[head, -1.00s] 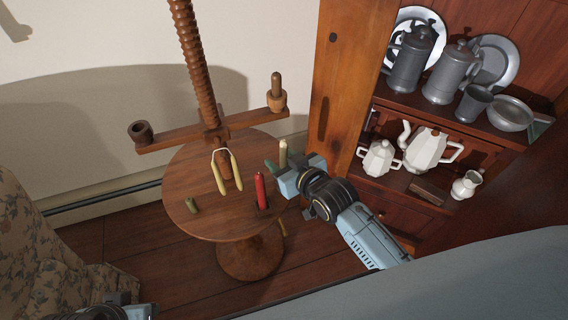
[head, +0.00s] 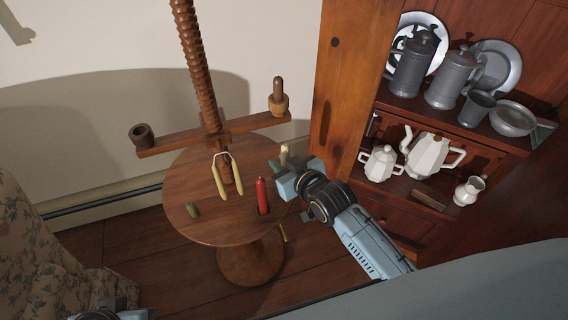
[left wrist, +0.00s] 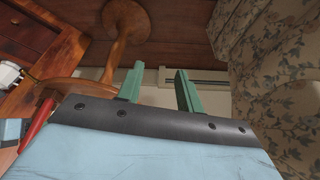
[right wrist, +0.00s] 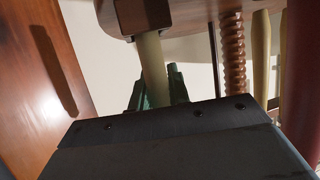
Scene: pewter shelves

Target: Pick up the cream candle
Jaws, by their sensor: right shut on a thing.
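The cream candle (head: 284,153) stands upright at the right edge of the round wooden table in the head view. In the right wrist view the candle (right wrist: 151,58) runs between the green fingers, with a dark block (right wrist: 142,14) at its far end. My right gripper (head: 281,165) is shut on the candle; its hand hides the candle's lower part in the head view. My left gripper (left wrist: 158,85) is open and empty in the left wrist view, its two green fingers apart. In the head view only part of my left arm shows at the bottom left.
A pair of yellowish candles (head: 222,178) hangs near the wooden screw post (head: 196,70). A cupboard (head: 336,90) with pewter stands close on the right; a floral armchair (head: 40,250) is at left.

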